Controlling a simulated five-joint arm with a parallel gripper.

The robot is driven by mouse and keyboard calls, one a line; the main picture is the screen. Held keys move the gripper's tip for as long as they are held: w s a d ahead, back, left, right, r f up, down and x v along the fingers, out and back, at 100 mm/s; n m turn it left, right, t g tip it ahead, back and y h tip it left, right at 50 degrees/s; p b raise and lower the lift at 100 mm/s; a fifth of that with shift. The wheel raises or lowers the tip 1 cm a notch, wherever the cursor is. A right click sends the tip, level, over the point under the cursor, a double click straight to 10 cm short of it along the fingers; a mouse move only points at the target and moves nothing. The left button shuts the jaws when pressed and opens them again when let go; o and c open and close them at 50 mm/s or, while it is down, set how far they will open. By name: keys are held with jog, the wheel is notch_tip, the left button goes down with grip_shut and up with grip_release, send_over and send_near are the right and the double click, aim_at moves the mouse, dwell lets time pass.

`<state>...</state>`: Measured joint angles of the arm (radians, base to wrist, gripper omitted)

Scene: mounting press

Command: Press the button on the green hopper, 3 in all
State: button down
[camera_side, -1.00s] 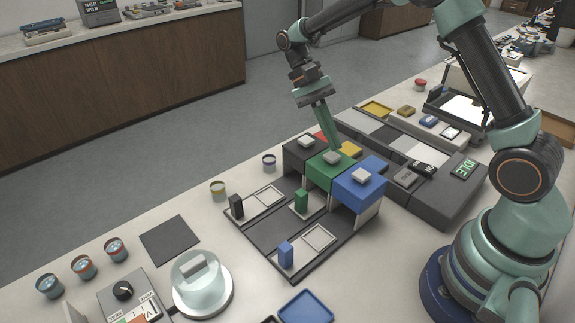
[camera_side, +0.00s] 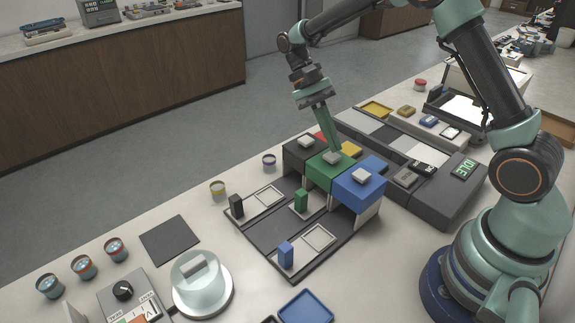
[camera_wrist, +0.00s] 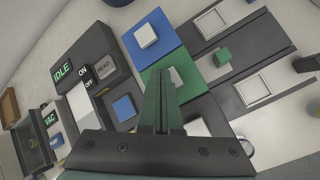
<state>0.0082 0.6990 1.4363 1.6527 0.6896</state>
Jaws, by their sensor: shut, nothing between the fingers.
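The green hopper (camera_side: 322,174) stands between the black hopper (camera_side: 297,155) and the blue hopper (camera_side: 357,190). Its pale grey button (camera_side: 331,159) is on top, and it shows partly behind the fingers in the wrist view (camera_wrist: 176,77). My gripper (camera_side: 335,151) is shut and empty, pointing down with its fingertips at the button's far edge. I cannot tell whether they touch it. In the wrist view my shut fingers (camera_wrist: 158,95) cover part of the green hopper's top (camera_wrist: 186,66).
The black and blue hoppers carry similar buttons close by. A green block (camera_side: 301,201), a blue block (camera_side: 286,254) and a black block (camera_side: 236,206) stand on the dark tray in front. A grey console reading IDLE (camera_side: 464,170) lies to the right.

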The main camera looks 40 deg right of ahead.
aim_at(331, 153)
jog(key=shift+f, duration=0.7)
dwell(0.7)
jog(key=shift+r, duration=0.9)
jog(key=shift+r, duration=2.5)
dwell(0.8)
notch_tip(331, 153, up, 4)
jog(key=shift+f, duration=0.1)
jog(key=shift+f, duration=0.1)
